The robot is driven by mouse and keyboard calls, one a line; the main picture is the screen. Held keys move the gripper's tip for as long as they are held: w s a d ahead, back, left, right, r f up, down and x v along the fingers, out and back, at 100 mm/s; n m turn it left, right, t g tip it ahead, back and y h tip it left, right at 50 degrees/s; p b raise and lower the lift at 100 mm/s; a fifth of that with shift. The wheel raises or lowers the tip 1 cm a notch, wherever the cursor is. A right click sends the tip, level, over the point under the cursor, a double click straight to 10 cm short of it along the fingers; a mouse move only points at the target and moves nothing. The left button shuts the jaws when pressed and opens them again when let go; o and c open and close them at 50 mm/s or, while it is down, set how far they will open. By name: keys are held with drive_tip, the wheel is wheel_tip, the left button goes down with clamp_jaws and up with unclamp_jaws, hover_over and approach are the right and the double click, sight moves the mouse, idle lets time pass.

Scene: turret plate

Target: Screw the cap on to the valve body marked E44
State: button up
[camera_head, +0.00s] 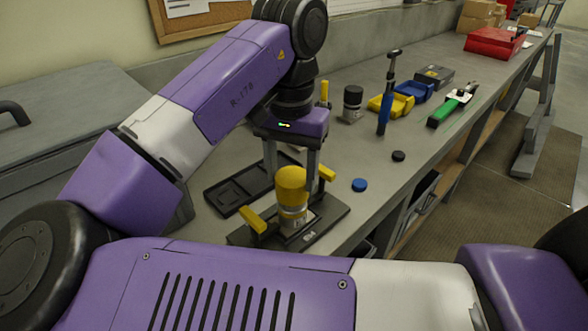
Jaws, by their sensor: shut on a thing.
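A yellow cap (291,184) sits upright at the top of a valve body (292,217) with a pale, yellow-banded side. The body stands on a dark base plate (334,212) with yellow handles at its left and right. A small white marking shows on the plate's front, too small to read surely. My gripper (291,172) comes down from above, its two grey fingers on either side of the yellow cap, shut on it. The cap's lower edge appears to meet the body; whether the threads are engaged cannot be seen. The cap hides part of the fingertips.
A blue cap (359,185) and a black cap (398,156) lie loose on the bench right of the plate. A black tray (222,197) lies left. Behind stand a dark-capped cylinder (352,104), an upright blue-handled tool (384,113), a yellow bin (398,105) and a green tool (443,112).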

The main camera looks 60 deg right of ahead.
drive_tip(key=shift+f, duration=0.65)
idle(1.4)
drive_tip(key=o, duration=1.4)
wheel_tip(320, 180, up, 8)
drive_tip(key=shift+s+p, duration=0.1)
drive_tip(key=shift+p, duration=0.25)
